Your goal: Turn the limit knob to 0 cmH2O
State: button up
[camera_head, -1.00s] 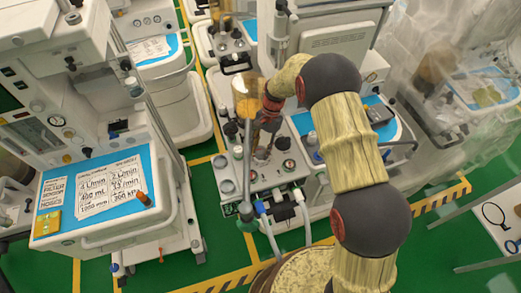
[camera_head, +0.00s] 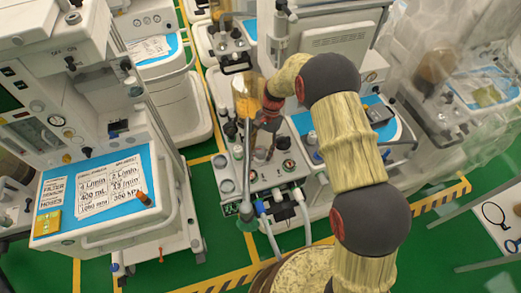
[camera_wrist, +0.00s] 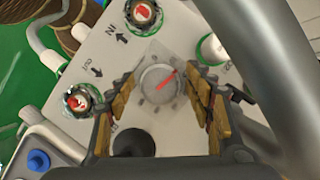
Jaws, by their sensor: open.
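In the wrist view, a round pale grey knob (camera_wrist: 157,85) with a red pointer line sits on a light panel (camera_wrist: 120,65). The pointer slants toward the upper right of that view, and dark marks ring the knob; their values are too small to read. My gripper (camera_wrist: 160,78) is open, with one padded finger on each side of the knob. Gaps show between the pads and the knob. In the head view, my gripper (camera_head: 262,145) is over the middle cart's panel (camera_head: 268,183), and my arm hides the knob there.
In the wrist view, two red-marked ports (camera_wrist: 143,13) (camera_wrist: 77,101) are near the left finger, and a thick grey tube (camera_wrist: 270,70) passes on the right. In the head view, a cart with a blue top (camera_head: 95,200) stands at left, and hoses (camera_head: 268,235) hang in front.

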jog(key=shift+m, duration=0.3)
